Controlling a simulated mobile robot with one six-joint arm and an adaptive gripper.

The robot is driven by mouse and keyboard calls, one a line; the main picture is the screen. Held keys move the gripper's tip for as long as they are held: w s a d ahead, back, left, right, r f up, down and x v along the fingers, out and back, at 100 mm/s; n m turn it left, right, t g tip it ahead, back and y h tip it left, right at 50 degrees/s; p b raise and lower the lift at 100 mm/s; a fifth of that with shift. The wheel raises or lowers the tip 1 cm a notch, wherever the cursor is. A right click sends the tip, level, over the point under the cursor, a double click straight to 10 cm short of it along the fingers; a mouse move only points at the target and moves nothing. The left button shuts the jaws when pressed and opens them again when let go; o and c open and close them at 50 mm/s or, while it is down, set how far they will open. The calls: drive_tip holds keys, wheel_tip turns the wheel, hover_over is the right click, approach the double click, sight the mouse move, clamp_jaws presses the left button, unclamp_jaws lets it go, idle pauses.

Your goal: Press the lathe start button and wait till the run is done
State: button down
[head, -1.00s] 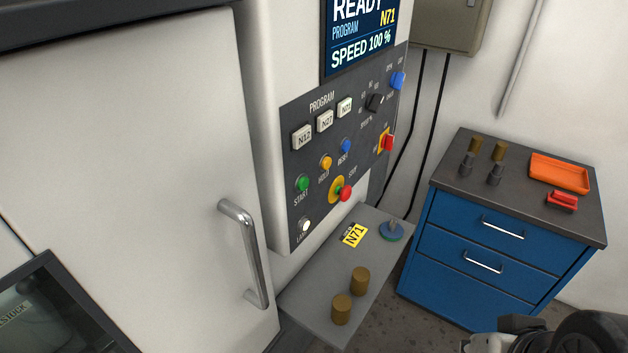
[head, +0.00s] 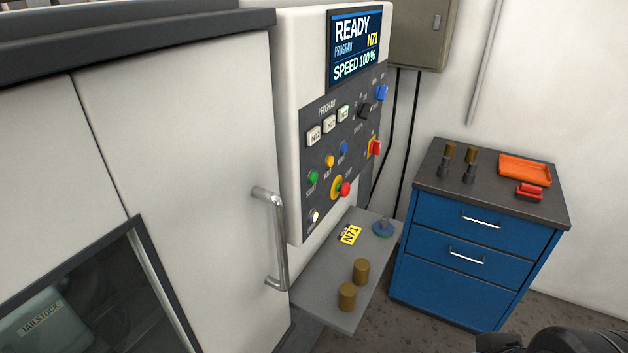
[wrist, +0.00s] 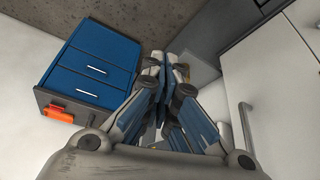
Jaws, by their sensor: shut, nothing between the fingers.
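The green start button (head: 313,177) sits on the lathe's dark control panel (head: 302,215), left of the orange hold button (head: 329,161). The display (head: 357,47) above reads READY, PROGRAM N71, SPEED 100 %. The lathe door (head: 180,130) with its metal handle (head: 273,240) is closed. My gripper (wrist: 160,62) is shut and empty in the wrist view, above the floor between the blue cabinet and the lathe, apart from the panel. In the head view only a dark part of my arm shows at the bottom right; the fingers are out of frame.
A blue drawer cabinet (head: 470,262) stands right, carrying an orange tray (head: 525,170). A red emergency knob (head: 345,190) is near the start button.

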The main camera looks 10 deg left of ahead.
sight(314, 178)
drive_tip(key=w+r+n+t+p, duration=0.3)
drive_tip(key=w+n+t, duration=0.15)
drive_tip(key=w, duration=1.35)
drive_tip(key=w+a+n+t+y+p, duration=0.2)
drive_tip(key=w+a+n+t+y, duration=0.2)
drive_tip(key=w+a, duration=0.7)
drive_tip(key=w+n+y, duration=0.2)
drive_tip(key=shift+a+r+y, duration=0.25)
drive_tip(key=shift+r+y, duration=0.05)
drive_tip(key=shift+r, duration=0.1)
drive_tip(key=shift+n, duration=0.25)
drive_tip(key=w+a+b, duration=0.1)
drive_tip(key=w+a, duration=0.2)
drive_tip(key=a, duration=0.5)
